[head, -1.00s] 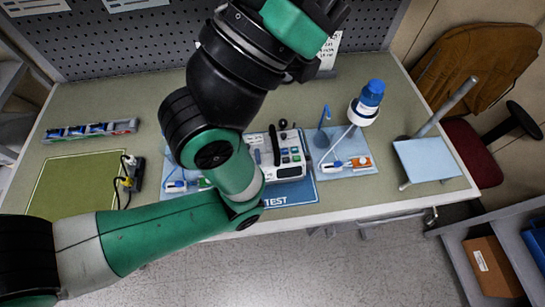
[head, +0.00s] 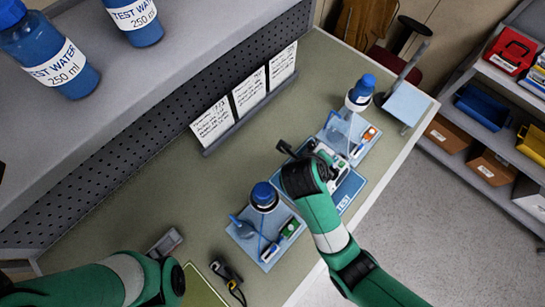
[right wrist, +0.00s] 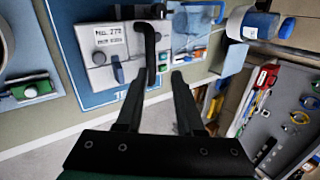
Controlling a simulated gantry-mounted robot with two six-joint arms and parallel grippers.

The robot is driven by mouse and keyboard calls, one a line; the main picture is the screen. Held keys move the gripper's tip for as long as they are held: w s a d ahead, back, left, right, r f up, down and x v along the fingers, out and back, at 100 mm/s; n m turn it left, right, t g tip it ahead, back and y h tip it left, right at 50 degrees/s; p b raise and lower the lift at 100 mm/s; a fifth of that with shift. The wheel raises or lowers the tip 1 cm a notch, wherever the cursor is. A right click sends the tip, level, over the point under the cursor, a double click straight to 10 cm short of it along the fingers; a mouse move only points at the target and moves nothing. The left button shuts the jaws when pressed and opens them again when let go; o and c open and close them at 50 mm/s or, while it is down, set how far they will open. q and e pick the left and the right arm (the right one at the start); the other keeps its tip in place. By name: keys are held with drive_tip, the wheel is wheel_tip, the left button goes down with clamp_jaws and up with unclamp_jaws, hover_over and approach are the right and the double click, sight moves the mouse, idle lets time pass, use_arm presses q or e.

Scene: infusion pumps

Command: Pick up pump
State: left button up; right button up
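The pump (head: 338,163) is a white and grey box on a blue mat marked TEST (head: 345,203), partly hidden by my right arm in the head view. The right wrist view shows its pale face (right wrist: 100,50) with a "No. 272" label, a dark knob and a black curved handle (right wrist: 150,50). My right gripper (right wrist: 160,76) is open. Its fingertips are over the pump, with the handle close to the left finger in that picture; contact cannot be told. My left arm shows at the lower left of the head view, but its gripper is not visible.
Pale blue mats with a blue-capped bottle (head: 263,196) and another bottle (head: 360,93) lie on either side of the pump. Bins stand on shelving (head: 490,120) at right. Bench behind the pump is clear.

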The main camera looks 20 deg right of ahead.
drive_tip(key=shift+n, duration=0.5)
drive_tip(key=f+b, duration=0.1)
drive_tip(key=f, duration=0.1)
drive_tip(key=d+f+b, duration=0.1)
drive_tip(key=f, duration=0.1)
drive_tip(key=shift+b+x, duration=0.75)
drive_tip(key=shift+x, duration=1.95)
use_arm(q)
drive_tip(key=shift+a+f+y, duration=0.25)
drive_tip(key=shift+f+y, duration=0.05)
drive_tip(key=shift+f, duration=0.35)
use_arm(e)
clamp_jaws()
